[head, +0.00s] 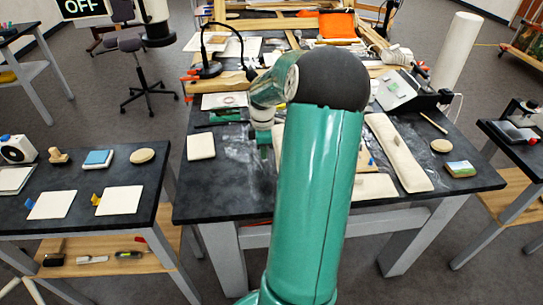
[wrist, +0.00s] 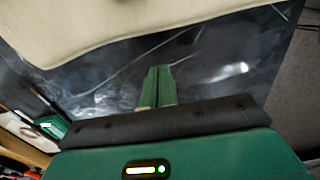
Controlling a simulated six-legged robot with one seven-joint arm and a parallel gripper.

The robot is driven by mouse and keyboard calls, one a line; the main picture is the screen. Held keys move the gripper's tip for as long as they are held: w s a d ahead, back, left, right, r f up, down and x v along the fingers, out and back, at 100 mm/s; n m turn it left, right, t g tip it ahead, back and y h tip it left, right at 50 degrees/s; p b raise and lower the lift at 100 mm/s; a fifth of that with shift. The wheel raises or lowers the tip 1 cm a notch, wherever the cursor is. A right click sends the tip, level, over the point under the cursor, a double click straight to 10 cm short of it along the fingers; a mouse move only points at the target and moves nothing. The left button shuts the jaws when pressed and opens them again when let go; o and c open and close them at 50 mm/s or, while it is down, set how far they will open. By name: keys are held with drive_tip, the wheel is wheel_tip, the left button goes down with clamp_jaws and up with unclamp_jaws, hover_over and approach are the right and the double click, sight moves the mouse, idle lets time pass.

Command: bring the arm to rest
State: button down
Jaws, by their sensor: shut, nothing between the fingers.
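My green arm rises through the middle of the head view and bends at a dark elbow. My gripper (head: 264,152) points down over the dark table (head: 240,190), left of the arm. In the wrist view, its two green fingers (wrist: 157,82) lie side by side with no gap, shut and empty. My arm hides part of the table's middle. I cannot tell how high the fingertips are above the table.
A square cream pad (head: 201,147) lies left of the gripper, and a long cream cushion (head: 398,152) lies right of the arm. A black desk lamp (head: 208,66) stands at the back left. A side table (head: 80,215) with small items stands left. The tabletop's front left is clear.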

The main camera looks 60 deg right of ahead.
wheel_tip(320, 180, up, 8)
drive_tip(key=shift+f, duration=0.2)
drive_tip(key=shift+w+a, duration=0.1)
drive_tip(key=w+a+r+m+t+h, duration=0.15)
drive_tip(key=a+r, duration=0.35)
drive_tip(key=a, duration=0.7)
drive_tip(key=w+a+r+m+h, duration=0.15)
drive_tip(key=a+r, duration=0.35)
drive_tip(key=a, duration=0.7)
drive_tip(key=s+a+m+t+y, duration=0.1)
drive_tip(key=s+a+m+t, duration=0.1)
drive_tip(key=s+a, duration=0.3)
drive_tip(key=s+a+r+m+t+y, duration=0.1)
drive_tip(key=s+a, duration=0.5)
drive_tip(key=a, duration=0.6)
drive_tip(key=shift+m+t+y, duration=0.5)
drive_tip(key=shift+m+t, duration=0.05)
drive_tip(key=shift+m, duration=0.55)
drive_tip(key=shift+s+d, duration=0.1)
drive_tip(key=shift+d, duration=0.1)
